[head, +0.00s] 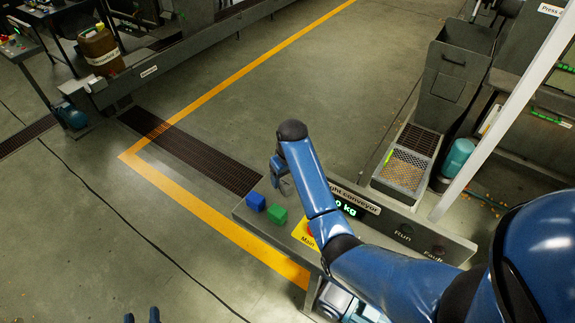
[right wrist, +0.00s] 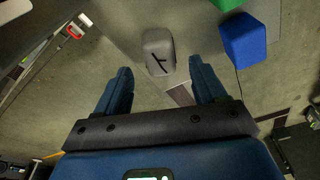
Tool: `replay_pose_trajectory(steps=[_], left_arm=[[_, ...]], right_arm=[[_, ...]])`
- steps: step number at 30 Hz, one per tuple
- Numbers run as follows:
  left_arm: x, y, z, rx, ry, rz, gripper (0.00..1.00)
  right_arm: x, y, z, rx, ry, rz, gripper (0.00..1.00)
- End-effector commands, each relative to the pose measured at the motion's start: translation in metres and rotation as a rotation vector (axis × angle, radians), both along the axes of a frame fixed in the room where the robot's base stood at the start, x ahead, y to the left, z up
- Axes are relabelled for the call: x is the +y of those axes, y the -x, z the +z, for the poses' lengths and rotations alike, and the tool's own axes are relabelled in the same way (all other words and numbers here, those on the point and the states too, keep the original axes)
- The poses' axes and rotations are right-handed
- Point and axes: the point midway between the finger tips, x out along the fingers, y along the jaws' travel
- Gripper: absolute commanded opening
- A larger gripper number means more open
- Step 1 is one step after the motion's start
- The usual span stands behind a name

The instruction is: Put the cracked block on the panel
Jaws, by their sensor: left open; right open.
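The cracked block (right wrist: 158,50) is a pale grey rounded block with a black crack mark, seen in the right wrist view. It appears to rest on the grey panel (right wrist: 112,20), near its edge. My right gripper (right wrist: 160,68) is open, its fingers apart on either side of the near end of the block, not closed on it. In the head view my right gripper (head: 281,178) hangs over the left end of the panel (head: 283,243), and the block is mostly hidden there. My left gripper (head: 141,317) is open and empty at the bottom edge, over the floor.
A blue cube (head: 255,201) and a green cube (head: 277,214) stand on the panel close to the right gripper. A yellow label plate (head: 303,234) and a display sign (head: 353,198) sit further right. A floor grate (head: 190,152) and open floor lie beyond.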

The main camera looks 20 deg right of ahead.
Motion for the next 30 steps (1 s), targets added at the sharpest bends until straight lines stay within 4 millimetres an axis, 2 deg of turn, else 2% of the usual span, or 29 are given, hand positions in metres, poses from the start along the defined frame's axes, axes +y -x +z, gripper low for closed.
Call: replay_pose_trajectory(steps=[7, 12, 18, 30], left_arm=[[0.000, 0.000, -0.010, 0.000, 0.000, 0.000, 0.43], [0.000, 0.000, -0.004, 0.000, 0.000, 0.000, 0.43], [0.000, 0.000, -0.003, 0.000, 0.000, 0.000, 0.43], [0.000, 0.000, -0.004, 0.000, 0.000, 0.000, 0.43]], right_arm=[[-0.002, 0.006, 0.043, -0.004, 0.000, 0.000, 0.70], [-0.003, 0.009, 0.065, -0.001, 0.000, 0.000, 0.70], [-0.003, 0.011, 0.072, 0.000, 0.000, 0.000, 0.70], [-0.003, 0.011, 0.073, 0.000, 0.000, 0.000, 0.70]])
